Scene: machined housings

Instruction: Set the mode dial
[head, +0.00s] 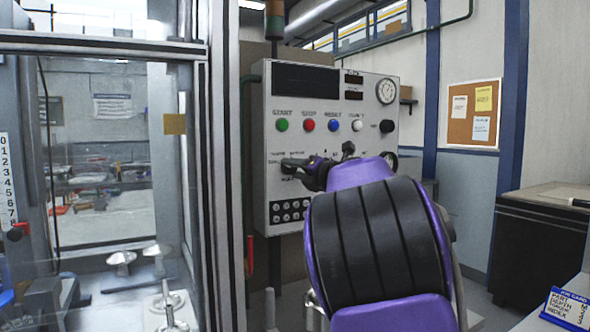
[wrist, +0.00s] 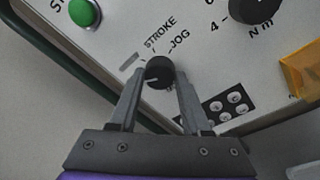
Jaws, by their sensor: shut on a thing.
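The mode dial (wrist: 159,71) is a round black knob on the pale control panel (head: 335,95). STROKE and JOG are printed above it and to its right in the wrist view; any further label is hidden behind my gripper. A pale mark shows on its face, but I cannot tell which setting it points to. My gripper (wrist: 160,80) is shut on the dial, one finger on each side. In the head view my gripper (head: 290,166) reaches the panel's lower left, and the dial is mostly hidden behind it.
Green (head: 282,125), red (head: 309,125), blue (head: 334,125) and white (head: 357,126) buttons sit above my gripper. Another black knob with an N m scale (wrist: 254,8) is up and right in the wrist view. A glazed metal frame (head: 222,180) stands close on the left.

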